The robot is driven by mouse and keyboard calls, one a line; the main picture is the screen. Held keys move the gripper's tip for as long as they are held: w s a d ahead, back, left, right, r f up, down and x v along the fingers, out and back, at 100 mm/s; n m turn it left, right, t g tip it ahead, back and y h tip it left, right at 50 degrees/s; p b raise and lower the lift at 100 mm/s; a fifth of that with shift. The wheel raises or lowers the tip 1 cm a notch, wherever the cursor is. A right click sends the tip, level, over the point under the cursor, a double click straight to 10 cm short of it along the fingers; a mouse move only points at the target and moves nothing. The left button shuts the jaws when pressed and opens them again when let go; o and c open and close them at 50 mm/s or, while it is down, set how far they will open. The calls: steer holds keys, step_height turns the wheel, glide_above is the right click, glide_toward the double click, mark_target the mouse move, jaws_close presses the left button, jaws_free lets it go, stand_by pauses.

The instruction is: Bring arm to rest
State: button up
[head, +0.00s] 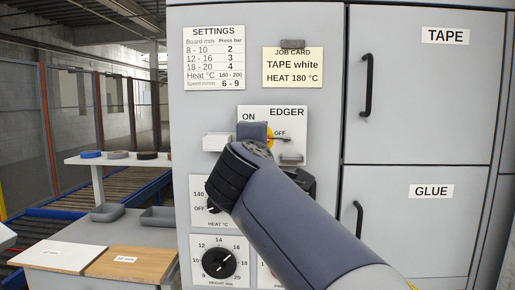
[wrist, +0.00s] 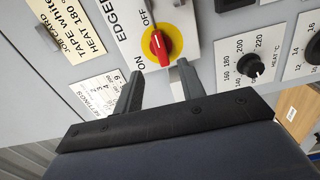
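My arm reaches up from the lower right in the head view and ends in front of the EDGER panel (head: 297,118) on the grey machine cabinet. My gripper (wrist: 157,80) shows in the wrist view with its two dark fingers apart and nothing between them. The red rotary switch (wrist: 158,46) on its yellow plate lies just beyond the fingertips, apart from them. Its red grip lies roughly along the line towards the OFF label. In the head view my arm hides part of this switch.
The heat dial (wrist: 252,66) sits beside the EDGER panel. The height dial (head: 218,262) is below. The TAPE door handle (head: 367,85) and GLUE door handle (head: 358,219) stick out at the right. A shelf (head: 118,160) and a table with boards (head: 132,262) stand left.

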steer(key=shift+s, duration=0.55)
steer(key=w+p, duration=0.2)
steer(key=w, duration=0.8)
steer(key=shift+w+d, duration=0.2)
steer(key=shift+w, duration=0.2)
steer(key=shift+s, duration=0.1)
